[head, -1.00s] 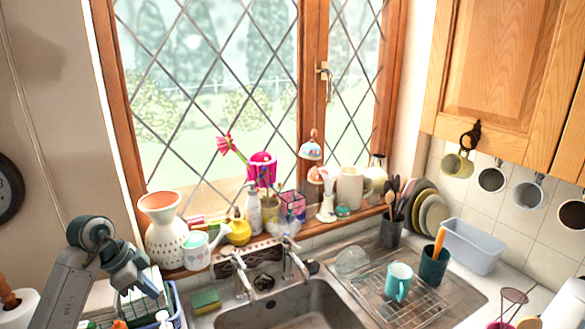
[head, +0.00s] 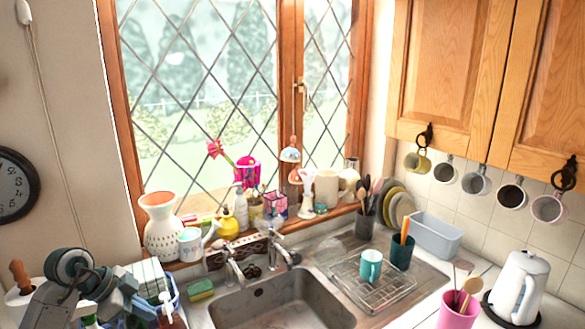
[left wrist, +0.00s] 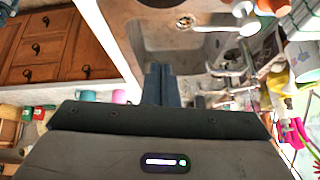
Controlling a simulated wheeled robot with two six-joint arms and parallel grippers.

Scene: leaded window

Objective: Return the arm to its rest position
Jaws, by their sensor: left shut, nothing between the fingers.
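My left arm comes in at the lower left of the head view, folded beside the sink. My left gripper (left wrist: 160,84) shows in the left wrist view with its two dark fingers together and nothing between them. In the head view its blue-grey end (head: 128,302) is in front of a blue basket (head: 176,297). The fingertips are hard to make out there. In the left wrist view the fingers point toward the sink (left wrist: 150,42), and I see no object touching them. My right gripper is in neither view.
The sink (head: 262,298) lies right of my left arm, with a tap (head: 284,250) behind it. A teal mug (head: 371,266) stands on the drying rack (head: 395,288). A white kettle (head: 519,288) and pink cup (head: 458,312) are at right. A white vase (head: 160,228) stands on the sill.

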